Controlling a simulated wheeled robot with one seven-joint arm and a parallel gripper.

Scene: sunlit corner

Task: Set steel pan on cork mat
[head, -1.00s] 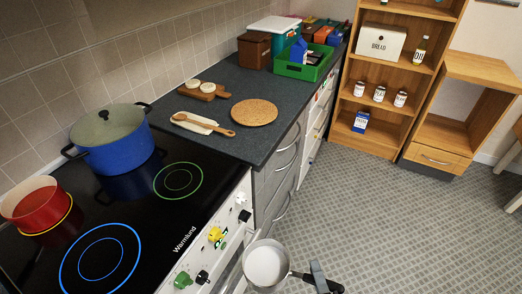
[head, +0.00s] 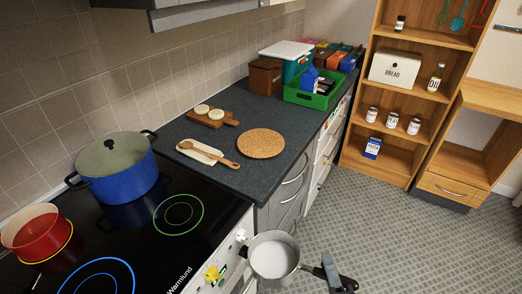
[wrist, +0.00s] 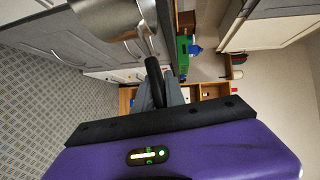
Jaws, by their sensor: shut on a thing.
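The steel pan (head: 273,258) hangs over the floor in front of the stove's front edge, with a pale content or inside showing. Its black handle points to the right. My gripper (head: 331,272) is shut on that handle. In the wrist view the pan (wrist: 108,18) is at the top, its dark handle running down to my gripper (wrist: 158,88). The round cork mat (head: 261,143) lies flat on the dark counter, beyond the stove and up from the pan in the head view. Nothing stands on it.
A wooden spoon on a pale rest (head: 203,153) and a board with two round pieces (head: 212,116) lie left of the mat. A blue pot (head: 117,170) and a red pot (head: 37,232) stand on the stove. A green crate (head: 312,92) is farther back.

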